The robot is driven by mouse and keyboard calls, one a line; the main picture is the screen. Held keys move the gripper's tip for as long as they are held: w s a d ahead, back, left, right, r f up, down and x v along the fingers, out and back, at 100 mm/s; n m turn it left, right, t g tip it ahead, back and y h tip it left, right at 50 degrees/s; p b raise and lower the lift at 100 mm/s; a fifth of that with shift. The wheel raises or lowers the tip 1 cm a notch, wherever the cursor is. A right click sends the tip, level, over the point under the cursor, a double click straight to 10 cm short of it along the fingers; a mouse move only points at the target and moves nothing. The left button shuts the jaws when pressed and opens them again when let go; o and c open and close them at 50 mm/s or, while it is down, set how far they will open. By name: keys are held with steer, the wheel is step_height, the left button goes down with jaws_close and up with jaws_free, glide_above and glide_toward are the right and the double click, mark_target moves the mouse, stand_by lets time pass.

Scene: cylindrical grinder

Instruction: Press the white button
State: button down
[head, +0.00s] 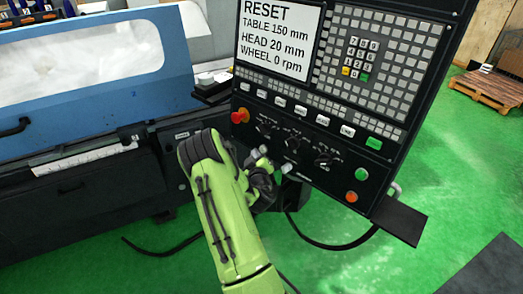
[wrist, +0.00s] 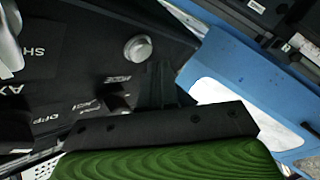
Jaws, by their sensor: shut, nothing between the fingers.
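The white button (wrist: 138,48) is a round, pale cap on the dark panel, near the panel's edge in the wrist view. My gripper (wrist: 163,75) is shut and empty, with its dark fingers pointing at the panel just below and right of the button in that view. Whether the fingertips touch the panel cannot be told. In the head view my gripper (head: 260,165) is at the lower left of the control panel (head: 325,195). My green arm covers part of that area, and I cannot make out the button there for certain.
A red emergency stop (head: 240,116) sits on the panel's left edge above my gripper. The blue grinder cover (head: 90,45) stands to the left.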

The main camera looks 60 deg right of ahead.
steer(key=shift+d+p, duration=0.3)
steer(key=shift+d, duration=0.05)
steer(key=shift+s+d+f+p, duration=0.1)
steer(key=shift+d+p, duration=0.3)
steer(key=shift+p, duration=0.1)
stand_by(0.7)
steer(key=shift+a, duration=0.1)
steer(key=shift+a+b, duration=0.75)
steer(key=shift+b, duration=0.35)
